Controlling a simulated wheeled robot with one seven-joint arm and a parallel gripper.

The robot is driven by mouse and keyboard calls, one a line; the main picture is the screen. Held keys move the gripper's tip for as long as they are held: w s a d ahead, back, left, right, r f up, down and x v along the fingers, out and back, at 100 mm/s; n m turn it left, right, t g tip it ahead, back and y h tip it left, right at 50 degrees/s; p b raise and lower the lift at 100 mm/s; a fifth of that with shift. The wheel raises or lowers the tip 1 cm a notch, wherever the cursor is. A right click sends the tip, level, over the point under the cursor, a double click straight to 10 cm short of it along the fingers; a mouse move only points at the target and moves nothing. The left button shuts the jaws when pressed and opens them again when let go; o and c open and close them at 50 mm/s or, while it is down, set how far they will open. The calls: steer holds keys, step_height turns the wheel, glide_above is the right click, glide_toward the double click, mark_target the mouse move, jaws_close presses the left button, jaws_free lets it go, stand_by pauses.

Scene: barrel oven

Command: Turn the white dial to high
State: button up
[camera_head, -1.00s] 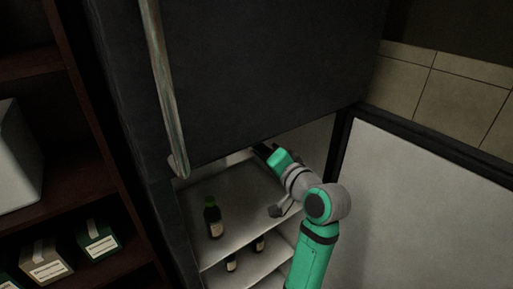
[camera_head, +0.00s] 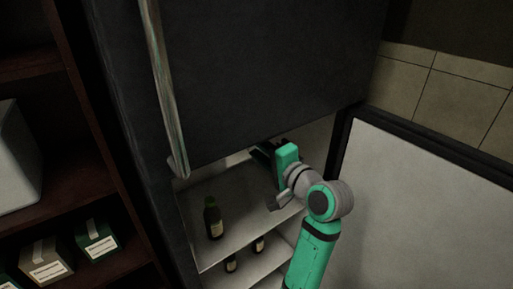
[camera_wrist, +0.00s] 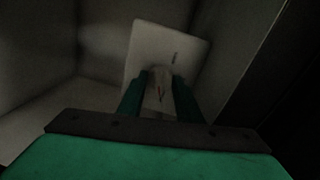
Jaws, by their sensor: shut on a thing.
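The white dial (camera_wrist: 159,78) shows in the wrist view, in front of a pale square plate (camera_wrist: 146,42) that looks tilted in the picture. My gripper (camera_wrist: 158,92) is shut on the dial, with a green finger on each side of it. A small dark mark shows on the plate just above the dial. In the head view my gripper (camera_head: 262,154) reaches into the upper part of the open fridge, and its tips are partly hidden under the dark upper door. The dial is hidden in the head view.
A green-capped bottle (camera_head: 213,218) stands on the fridge shelf (camera_head: 245,235), left of my arm. More bottles stand below. The open fridge door (camera_head: 430,200) is on the right. A dark shelf with boxes (camera_head: 97,240) is on the left.

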steer(key=shift+d, duration=0.1)
steer(key=o, duration=1)
steer(key=shift+o, duration=0.2)
steer(key=shift+w, duration=0.1)
steer(key=v, duration=1)
steer(key=shift+s+d, duration=0.2)
steer(key=shift+s, duration=0.1)
steer(key=shift+w, duration=0.1)
